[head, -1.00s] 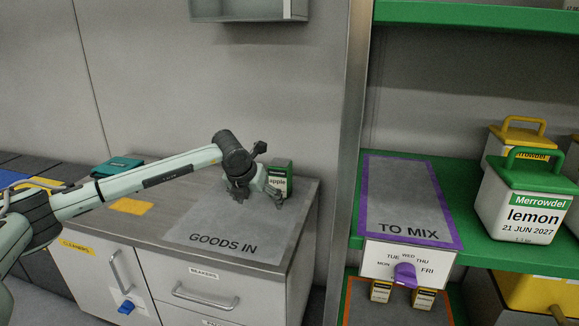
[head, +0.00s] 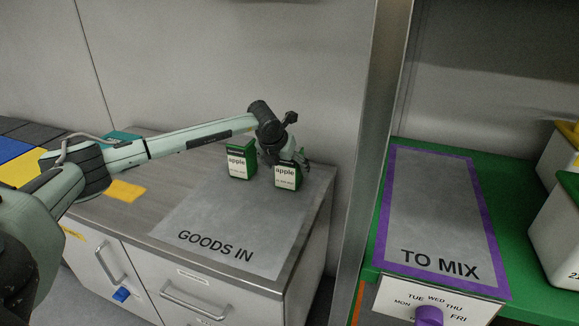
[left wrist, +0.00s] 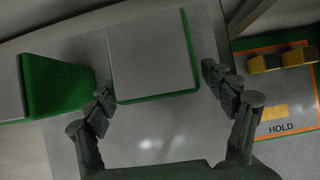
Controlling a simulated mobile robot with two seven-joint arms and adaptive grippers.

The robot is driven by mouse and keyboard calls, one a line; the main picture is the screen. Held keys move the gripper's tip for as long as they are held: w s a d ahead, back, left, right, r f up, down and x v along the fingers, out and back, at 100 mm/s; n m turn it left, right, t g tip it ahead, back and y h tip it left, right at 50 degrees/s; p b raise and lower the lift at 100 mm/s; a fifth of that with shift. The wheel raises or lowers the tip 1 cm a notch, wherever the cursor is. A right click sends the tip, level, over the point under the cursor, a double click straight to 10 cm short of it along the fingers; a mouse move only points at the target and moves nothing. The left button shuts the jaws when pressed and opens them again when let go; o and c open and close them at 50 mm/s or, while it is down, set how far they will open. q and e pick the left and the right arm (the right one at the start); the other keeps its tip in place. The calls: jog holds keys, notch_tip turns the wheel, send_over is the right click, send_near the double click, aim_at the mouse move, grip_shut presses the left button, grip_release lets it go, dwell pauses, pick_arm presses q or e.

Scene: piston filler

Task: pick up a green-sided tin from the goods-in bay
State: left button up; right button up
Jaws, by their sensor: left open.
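Two green-sided tins with white "apple" labels stand upright at the back of the grey GOODS IN mat (head: 225,220). My left gripper (head: 287,157) is at the right tin (head: 287,176), its fingers open around the top. In the left wrist view this tin (left wrist: 152,55) shows its pale face and green edge between the open fingers of my left gripper (left wrist: 157,82); I cannot tell whether they touch it. The left tin (head: 241,161) stands just to the left, apart, and also shows outside the left finger in the left wrist view (left wrist: 60,88). My right gripper is not in view.
A metal upright (head: 372,150) parts the goods-in counter from a green shelf with the purple-edged TO MIX mat (head: 438,210). A wall stands close behind the tins. The mat's front is clear. An orange-edged HOLD area (left wrist: 285,110) shows in the left wrist view.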

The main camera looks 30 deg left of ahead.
aim_at(289, 170)
pick_arm(q)
jog(key=x, duration=0.3)
jog(key=shift+w+a+f, duration=0.1)
jog(key=shift+w, duration=0.1)
jog(key=c, duration=1.6)
jog(key=shift+c, duration=0.2)
